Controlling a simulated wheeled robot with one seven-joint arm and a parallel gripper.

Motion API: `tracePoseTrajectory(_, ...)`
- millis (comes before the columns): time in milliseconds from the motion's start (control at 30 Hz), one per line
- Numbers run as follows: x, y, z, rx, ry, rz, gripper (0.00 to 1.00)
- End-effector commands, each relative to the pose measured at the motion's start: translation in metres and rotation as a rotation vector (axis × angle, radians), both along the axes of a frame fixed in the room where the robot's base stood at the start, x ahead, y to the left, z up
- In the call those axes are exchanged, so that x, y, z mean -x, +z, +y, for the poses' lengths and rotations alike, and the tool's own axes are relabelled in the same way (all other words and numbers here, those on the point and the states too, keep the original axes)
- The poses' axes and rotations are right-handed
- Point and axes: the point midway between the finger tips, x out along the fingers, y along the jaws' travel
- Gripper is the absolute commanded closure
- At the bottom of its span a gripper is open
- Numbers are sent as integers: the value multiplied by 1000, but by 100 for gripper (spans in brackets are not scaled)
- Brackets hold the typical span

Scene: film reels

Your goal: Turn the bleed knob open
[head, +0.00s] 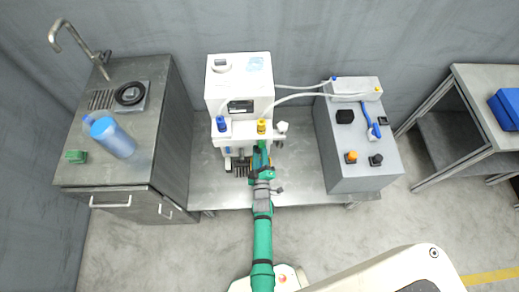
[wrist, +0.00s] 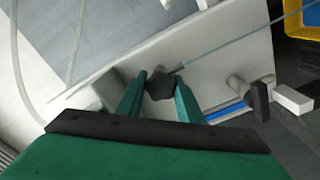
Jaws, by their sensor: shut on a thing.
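A dark lobed knob (wrist: 160,85), which I take to be the bleed knob, sits on a pale panel in the wrist view. My gripper (wrist: 160,92) has its two green fingers on either side of the knob and is shut on it. In the head view, my gripper (head: 261,148) is at the front of the white machine (head: 238,92), just below its yellow-capped fitting (head: 261,127). The knob itself is hidden there behind my arm. I cannot tell how far the knob is turned.
The machine also carries a blue-capped fitting (head: 221,124). A second dark handle (wrist: 257,100) is right of my fingers. Pale hoses (head: 300,96) run to a grey control box (head: 358,145). A sink cabinet (head: 135,135) with a blue bottle (head: 112,137) stands left.

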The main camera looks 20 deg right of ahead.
Motion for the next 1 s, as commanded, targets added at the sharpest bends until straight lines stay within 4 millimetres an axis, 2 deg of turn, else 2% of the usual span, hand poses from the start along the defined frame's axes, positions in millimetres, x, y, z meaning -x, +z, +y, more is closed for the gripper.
tracePoseTrajectory(467, 1, -1, -1, 14, -2, 7, 90)
tracePoseTrajectory(500, 1, -1, -1, 14, -2, 7, 65)
tracePoseTrajectory(567, 1, -1, -1, 14, -2, 7, 50)
tracePoseTrajectory(867, 1, -1, 0, 13, -1, 4, 48)
tracePoseTrajectory(1000, 8, -1, 3, 13, 0, 5, 48)
